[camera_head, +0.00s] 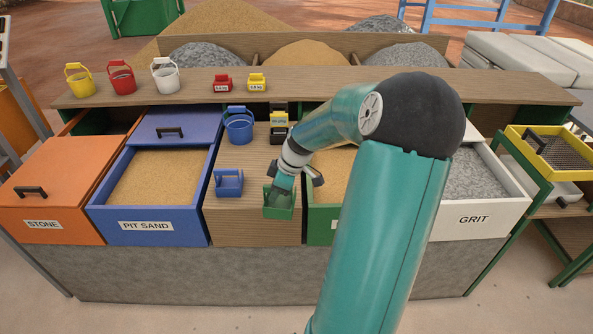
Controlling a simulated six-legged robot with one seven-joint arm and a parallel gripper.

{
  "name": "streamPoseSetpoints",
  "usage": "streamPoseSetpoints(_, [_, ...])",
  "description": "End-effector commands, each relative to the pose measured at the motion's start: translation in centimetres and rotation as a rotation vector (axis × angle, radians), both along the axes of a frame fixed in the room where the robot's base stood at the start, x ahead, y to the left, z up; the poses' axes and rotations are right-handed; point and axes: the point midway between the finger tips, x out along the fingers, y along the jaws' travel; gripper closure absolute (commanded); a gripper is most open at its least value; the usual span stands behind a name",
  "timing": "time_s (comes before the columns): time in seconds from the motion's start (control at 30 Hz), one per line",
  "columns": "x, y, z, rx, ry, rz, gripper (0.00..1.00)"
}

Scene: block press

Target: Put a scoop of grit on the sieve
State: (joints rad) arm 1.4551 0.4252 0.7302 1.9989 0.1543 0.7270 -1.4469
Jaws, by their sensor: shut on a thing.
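The grit bin (474,217) is a white-fronted drawer labelled GRIT at the right of the bench, full of grey grit (468,175). The sieve (557,150) has a yellow frame and dark mesh and lies on a green-framed stand at the far right. My gripper (283,187) is over the wooden top in the middle, shut on the green scoop (279,211). The scoop is at the wooden top's front part; whether it touches the wood is not clear. My fingertips are partly hidden, and the scoop's inside is hard to see.
A blue scoop (229,184) and blue bucket (238,125) stand left of my gripper. A pit sand bin (150,226) and a shut stone bin (48,208) are further left. My arm hides part of the green-fronted sand bin (322,226). Small buckets and weights line the shelf (330,85).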

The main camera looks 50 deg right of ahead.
Motion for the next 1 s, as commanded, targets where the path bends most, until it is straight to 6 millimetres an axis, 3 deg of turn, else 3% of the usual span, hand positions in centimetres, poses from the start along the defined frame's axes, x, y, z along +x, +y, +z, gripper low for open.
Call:
streamPoseSetpoints(0.1, [1.4, 4.6, -3.9, 0.006, 0.006, -0.058, 1.00])
streamPoseSetpoints(0.3, [3.6, 11.1, -9.9, 0.005, 0.007, -0.174, 1.00])
streamPoseSetpoints(1.0, [9.5, 26.8, -24.5, -0.001, 0.002, -0.463, 1.00])
